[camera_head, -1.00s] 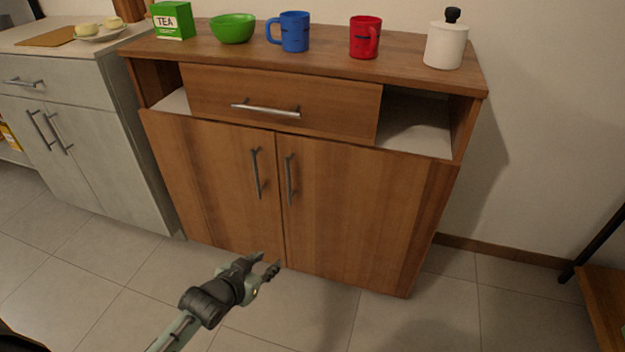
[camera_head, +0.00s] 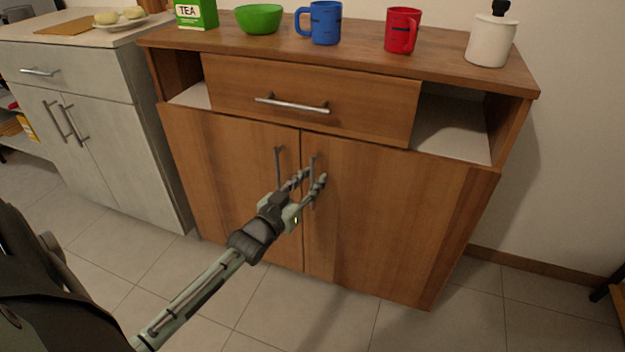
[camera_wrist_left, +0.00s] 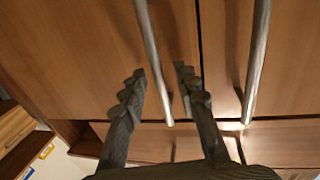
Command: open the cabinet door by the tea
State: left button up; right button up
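The green tea box (camera_head: 195,13) stands on the back left of the wooden cabinet's top (camera_head: 225,38). Below are a left door (camera_head: 225,165) and a right door (camera_head: 385,215), both shut, with upright metal handles near the middle seam. My left gripper (camera_head: 314,176) is open at the right door's handle (camera_head: 313,163). In the left wrist view, this handle (camera_wrist_left: 153,50) passes between the open fingers (camera_wrist_left: 160,72); contact cannot be told. The left door's handle (camera_head: 279,165) is just left of the fingers and also shows in the wrist view (camera_wrist_left: 257,60). My right gripper is not in view.
A drawer with a bar handle (camera_head: 292,104) is above the doors. A green bowl (camera_head: 259,18), blue mug (camera_head: 324,22), red mug (camera_head: 402,30) and white jar (camera_head: 491,40) stand on top. A grey cabinet (camera_head: 95,140) adjoins at left. Floor in front is clear.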

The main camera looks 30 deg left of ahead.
pick_arm(q)
jog(key=shift+w, duration=0.4)
grip_shut()
